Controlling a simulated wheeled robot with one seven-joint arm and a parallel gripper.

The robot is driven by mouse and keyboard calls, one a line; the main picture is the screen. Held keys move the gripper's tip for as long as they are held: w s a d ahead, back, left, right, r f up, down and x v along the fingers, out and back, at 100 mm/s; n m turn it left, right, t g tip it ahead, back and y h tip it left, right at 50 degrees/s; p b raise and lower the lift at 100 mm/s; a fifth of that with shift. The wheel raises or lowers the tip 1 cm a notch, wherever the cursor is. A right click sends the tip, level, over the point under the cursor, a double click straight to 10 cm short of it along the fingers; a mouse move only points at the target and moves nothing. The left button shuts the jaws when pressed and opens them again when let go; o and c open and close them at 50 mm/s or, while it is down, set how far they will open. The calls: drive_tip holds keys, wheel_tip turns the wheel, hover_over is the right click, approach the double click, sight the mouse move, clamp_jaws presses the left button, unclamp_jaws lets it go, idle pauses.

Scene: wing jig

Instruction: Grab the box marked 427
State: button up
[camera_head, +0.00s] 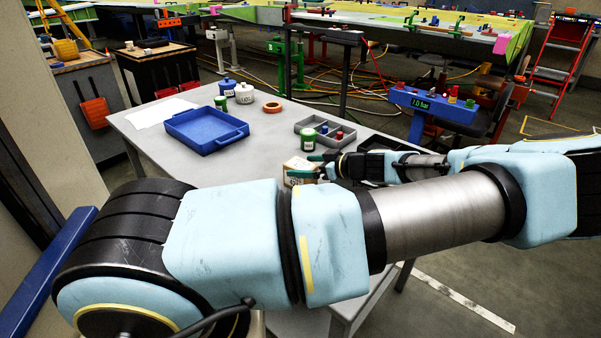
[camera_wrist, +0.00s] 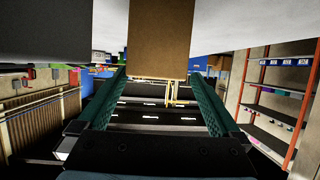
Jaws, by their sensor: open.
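A small cardboard box (camera_head: 299,170) with a pale label sits on the grey table (camera_head: 262,141), near its right edge. The marking is too small to read in the head view. My gripper (camera_head: 322,168) is just right of the box, low over the table, and my arm partly blocks the view. In the wrist view the plain brown face of the box (camera_wrist: 160,40) fills the gap between my two green fingertips. My gripper (camera_wrist: 158,76) is open, with one finger on each side of the box. I cannot tell whether either finger touches it.
A blue tray (camera_head: 205,145), an orange tape ring (camera_head: 272,107) and a white jar (camera_head: 244,94) are farther back. The table left of the box is clear.

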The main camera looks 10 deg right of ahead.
sight(293, 165)
drive_tip(key=p+x, duration=0.3)
drive_tip(key=x, duration=0.1)
drive_tip(key=shift+w+a+f, duration=0.1)
drive_tip(key=shift+w, duration=0.3)
drive_tip(key=shift+w+a+f, duration=0.25)
drive_tip(key=shift+w+f, duration=0.05)
drive_tip(key=shift+f, duration=0.1)
drive_tip(key=c, duration=1.5)
